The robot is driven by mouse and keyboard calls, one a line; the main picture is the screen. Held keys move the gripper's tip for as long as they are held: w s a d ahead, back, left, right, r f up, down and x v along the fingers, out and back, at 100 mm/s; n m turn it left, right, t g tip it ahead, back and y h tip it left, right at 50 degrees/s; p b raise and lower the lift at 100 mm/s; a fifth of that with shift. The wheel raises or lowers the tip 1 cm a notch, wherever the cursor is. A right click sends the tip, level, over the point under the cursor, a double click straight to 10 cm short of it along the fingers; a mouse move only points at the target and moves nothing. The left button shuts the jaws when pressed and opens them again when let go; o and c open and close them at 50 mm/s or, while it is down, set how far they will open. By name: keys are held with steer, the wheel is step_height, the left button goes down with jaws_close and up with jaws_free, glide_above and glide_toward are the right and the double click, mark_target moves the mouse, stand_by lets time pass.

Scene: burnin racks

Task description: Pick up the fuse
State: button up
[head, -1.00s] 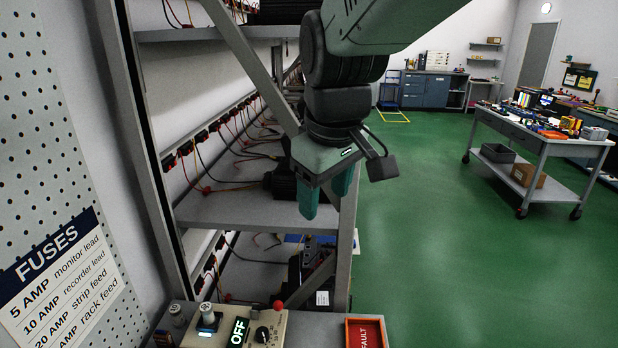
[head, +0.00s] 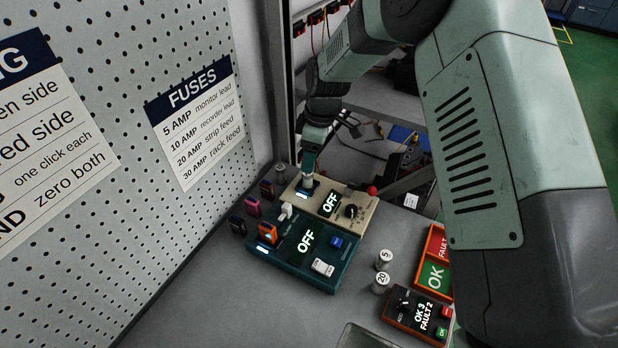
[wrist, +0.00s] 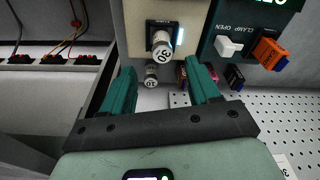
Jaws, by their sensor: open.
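A white cylindrical fuse marked 30 (wrist: 161,46) stands in a dark socket on the beige box (head: 362,219). In the head view that fuse (head: 307,182) shows just below my gripper (head: 309,160). In the wrist view my gripper (wrist: 160,66) is open, its teal fingers spread to either side of the fuse's line, with nothing held. A second fuse (wrist: 151,77) stands beyond the beige box, between the fingers in the picture. Fuses marked 5 (head: 384,258) and 20 (head: 380,281) stand on the bench at the right.
A teal clamp box (head: 290,262) reading OFF, with an orange part plugged in, sits beside the beige box. Small coloured parts (head: 252,206) line the pegboard side. A FAULT/OK tray (head: 432,272) and a control box (head: 402,322) are at the right. Bare bench lies in front.

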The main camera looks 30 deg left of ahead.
mark_target(307, 176)
steer(key=f, duration=0.5)
steer(key=a+f, duration=0.1)
steer(key=f, duration=0.2)
steer(key=shift+s, duration=0.3)
steer(key=shift+r, duration=0.1)
jaws_close()
